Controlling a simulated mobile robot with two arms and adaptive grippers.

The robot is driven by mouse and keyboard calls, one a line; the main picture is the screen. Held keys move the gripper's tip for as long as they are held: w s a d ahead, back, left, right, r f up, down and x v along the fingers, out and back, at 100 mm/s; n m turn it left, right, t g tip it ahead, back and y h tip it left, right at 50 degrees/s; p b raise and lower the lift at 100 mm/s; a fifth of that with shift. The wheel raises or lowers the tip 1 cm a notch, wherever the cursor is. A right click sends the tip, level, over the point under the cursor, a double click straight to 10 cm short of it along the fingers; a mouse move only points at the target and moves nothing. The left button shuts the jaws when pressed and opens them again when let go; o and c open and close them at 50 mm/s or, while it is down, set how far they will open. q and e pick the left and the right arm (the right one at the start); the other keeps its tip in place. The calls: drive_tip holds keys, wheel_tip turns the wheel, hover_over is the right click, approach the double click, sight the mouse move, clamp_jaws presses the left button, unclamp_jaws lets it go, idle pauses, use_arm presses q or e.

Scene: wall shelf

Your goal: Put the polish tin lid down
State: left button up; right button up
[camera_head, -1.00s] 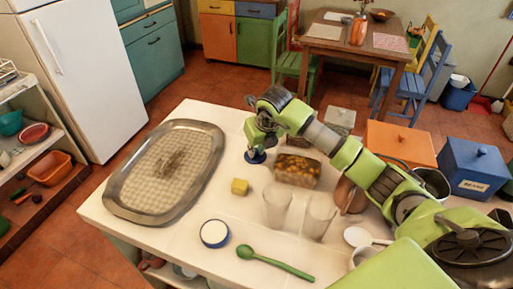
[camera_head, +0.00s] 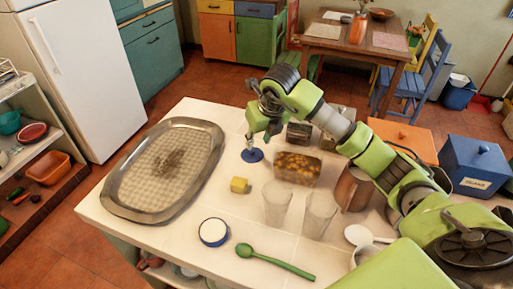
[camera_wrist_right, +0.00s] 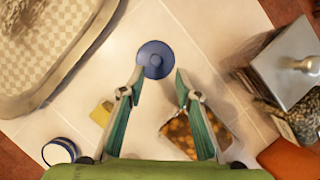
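The polish tin lid (camera_head: 252,155) is a small blue disc with a knob. It lies flat on the pale tiled counter, right of the metal tray. My right gripper (camera_head: 261,138) is just above it, pointing down. In the right wrist view the gripper (camera_wrist_right: 158,80) has its two fingers spread apart, and the lid (camera_wrist_right: 155,58) lies just beyond the fingertips with nothing gripped. A round blue-rimmed tin with a white top (camera_head: 214,232) stands near the counter's front. My left gripper is not in view.
A large oval metal tray (camera_head: 120,190) fills the counter's left. A yellow block (camera_head: 239,185), a glass dish of brown pieces (camera_head: 297,168), two clear glasses (camera_head: 276,204) and a green spoon (camera_head: 280,263) stand nearby. Bare counter surrounds the lid.

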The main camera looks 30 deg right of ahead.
drive_tip(key=v, duration=0.6)
drive_tip(key=shift+b, duration=0.35)
drive_tip(key=shift+r, duration=0.1)
